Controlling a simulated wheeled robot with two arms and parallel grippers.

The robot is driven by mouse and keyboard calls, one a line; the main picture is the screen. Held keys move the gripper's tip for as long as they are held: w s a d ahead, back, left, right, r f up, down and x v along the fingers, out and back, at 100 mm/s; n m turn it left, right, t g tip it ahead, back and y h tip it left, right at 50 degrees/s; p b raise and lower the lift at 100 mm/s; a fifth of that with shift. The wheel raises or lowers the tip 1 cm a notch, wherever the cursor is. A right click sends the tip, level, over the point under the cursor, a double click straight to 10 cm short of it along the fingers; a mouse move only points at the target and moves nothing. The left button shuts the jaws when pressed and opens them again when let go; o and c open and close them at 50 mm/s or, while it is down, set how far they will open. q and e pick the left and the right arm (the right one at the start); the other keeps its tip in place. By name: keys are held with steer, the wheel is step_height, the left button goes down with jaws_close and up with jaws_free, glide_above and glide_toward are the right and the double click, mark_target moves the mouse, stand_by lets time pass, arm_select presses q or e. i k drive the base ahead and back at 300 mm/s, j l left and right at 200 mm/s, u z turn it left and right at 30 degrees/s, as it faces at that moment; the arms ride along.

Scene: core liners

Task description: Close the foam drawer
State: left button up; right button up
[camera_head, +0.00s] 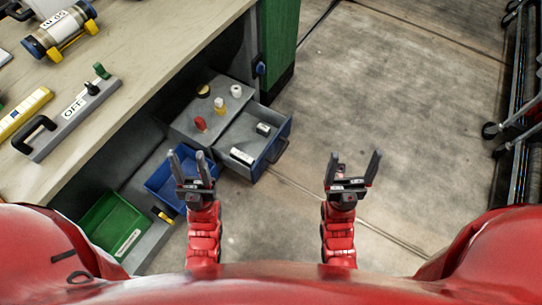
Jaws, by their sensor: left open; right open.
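A pulled-out drawer (276,158) with blue walls and a grey inside stands out from under the workbench, in the middle of the head view. It has a dark handle on its outer right side. A white label and a small dark and white item lie in it; I cannot read the label, so I cannot confirm that it is the foam drawer. My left gripper (188,158) is open and empty, left of the drawer in the picture, in front of a blue bin. My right gripper (354,158) is open and empty over bare floor, right of the drawer and apart from it.
The wooden workbench (160,52) carries a grey bar marked OFF (72,110) and a cylinder with yellow parts (60,30). A grey surface (215,97) holds small pieces. A blue bin (160,184) and green bin (120,220) sit low left. The floor (400,110) at right is clear; a wheeled rack (518,120) edges it.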

mark_target(242, 134)
steer(key=k+l+u, duration=0.2)
steer(key=l, duration=0.35)
steer(key=k+l+u, duration=0.25)
steer(key=k+l, duration=0.15)
steer(key=i+j+u, duration=0.1)
steer(key=i, duration=0.35)
steer(key=i+j+u, duration=0.15)
steer(key=i, duration=0.35)
